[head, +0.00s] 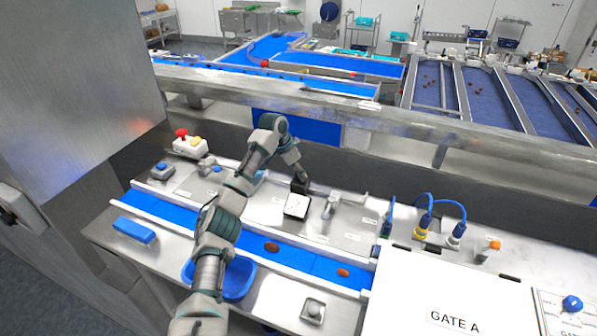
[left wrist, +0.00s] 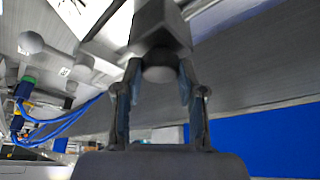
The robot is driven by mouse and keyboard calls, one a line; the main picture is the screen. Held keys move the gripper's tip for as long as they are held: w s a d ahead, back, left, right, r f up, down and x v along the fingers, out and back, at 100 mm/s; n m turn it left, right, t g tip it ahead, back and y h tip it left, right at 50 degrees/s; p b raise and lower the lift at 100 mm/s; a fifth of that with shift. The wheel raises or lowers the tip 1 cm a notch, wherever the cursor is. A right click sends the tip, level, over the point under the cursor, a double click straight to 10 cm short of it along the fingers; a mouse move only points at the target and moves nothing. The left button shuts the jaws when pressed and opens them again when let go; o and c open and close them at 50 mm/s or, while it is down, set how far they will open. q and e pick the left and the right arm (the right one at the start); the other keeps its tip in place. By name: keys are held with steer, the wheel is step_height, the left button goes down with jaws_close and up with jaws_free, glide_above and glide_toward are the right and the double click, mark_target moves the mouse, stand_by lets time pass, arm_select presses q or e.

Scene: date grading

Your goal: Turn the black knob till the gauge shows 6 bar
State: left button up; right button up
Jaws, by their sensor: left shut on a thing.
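The black knob (head: 300,187) stands at the back edge of a white square-faced gauge (head: 297,207) on the steel bench. The gauge's needle and scale are too small to read. My left gripper (head: 299,178) reaches down to the knob from behind it. In the left wrist view the knob shows as a dark block with a round end (left wrist: 160,40), and the two fingers of my left gripper (left wrist: 160,80) are shut on it from both sides. Part of the white gauge face (left wrist: 108,28) shows beyond it. My right gripper is not in view.
A metal lever fitting (head: 333,202) stands just right of the gauge. Blue-cabled plugs (head: 424,222) are farther right. A blue belt (head: 310,262) with brown dates runs in front, with a blue bin (head: 237,280) near my arm. A steel rail (head: 330,105) crosses behind.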

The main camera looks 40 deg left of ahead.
arm_select(q)
steer(key=shift+w+f+m+g+h, duration=0.15)
steer(key=shift+m+g+h, duration=0.2)
steer(key=shift+m, duration=0.8)
steer(key=shift+s+f+m+g+h, duration=0.1)
steer(key=shift+m+g+h, duration=0.25)
steer(key=shift+m, duration=1.4)
steer(key=o, duration=1.1)
steer(key=shift+w, duration=0.15)
steer(key=shift+o, duration=0.2)
steer(key=shift+w+a, duration=0.1)
steer(key=shift+w, duration=0.1)
